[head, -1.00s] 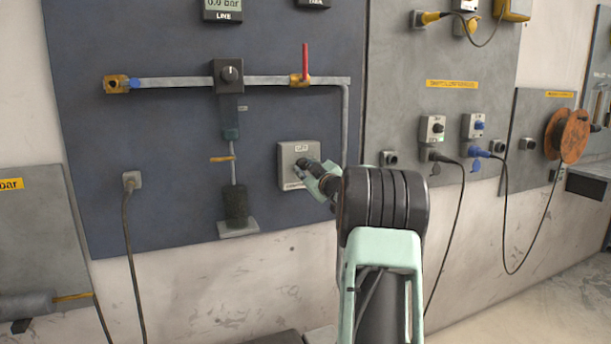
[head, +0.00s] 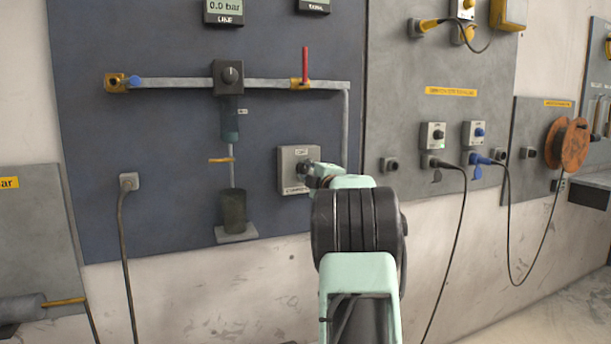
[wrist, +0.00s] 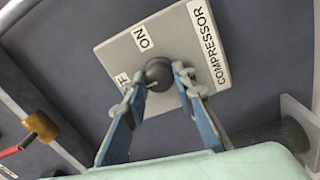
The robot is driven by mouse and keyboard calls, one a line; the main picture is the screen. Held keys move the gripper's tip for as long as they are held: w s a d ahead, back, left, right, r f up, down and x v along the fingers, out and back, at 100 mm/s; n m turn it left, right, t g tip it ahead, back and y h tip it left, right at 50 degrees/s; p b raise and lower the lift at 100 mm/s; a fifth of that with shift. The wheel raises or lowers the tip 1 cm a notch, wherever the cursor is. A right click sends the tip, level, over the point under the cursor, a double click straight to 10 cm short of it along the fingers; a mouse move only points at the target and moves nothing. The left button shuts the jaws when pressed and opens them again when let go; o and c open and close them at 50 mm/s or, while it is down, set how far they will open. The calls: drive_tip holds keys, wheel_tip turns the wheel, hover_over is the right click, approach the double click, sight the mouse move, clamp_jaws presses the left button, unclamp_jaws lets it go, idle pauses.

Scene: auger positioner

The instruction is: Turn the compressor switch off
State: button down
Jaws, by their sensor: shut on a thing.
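The compressor switch is a dark round knob (wrist: 158,72) on a light grey square plate (wrist: 190,32) labelled COMPRESSOR. An ON label shows on the plate, and another label is partly hidden behind a finger. In the head view the plate (head: 287,172) is on the blue-grey wall panel, and my wrist hides part of it. My gripper (wrist: 160,82) is shut on the knob, with one finger on each side. The gripper (head: 308,176) also shows small in the head view. A small pale mark shows on the knob's lower-left side; which setting it points to is unclear.
A pipe (head: 180,84) with a red-handled valve (head: 305,68) runs above the switch. A dark cylinder (head: 233,210) stands on a bracket to its left. The line display (head: 223,8) reads 0.0 bar. Sockets with cables (head: 433,140) are to the right.

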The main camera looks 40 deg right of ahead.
drive_tip(key=shift+r+n, duration=0.25)
drive_tip(key=shift+n, duration=0.05)
drive_tip(key=c, duration=1.7)
unclamp_jaws()
drive_tip(key=shift+o, duration=0.5)
drive_tip(key=shift+f, duration=0.15)
drive_tip(key=v, duration=1.2)
drive_tip(key=shift+d, duration=0.1)
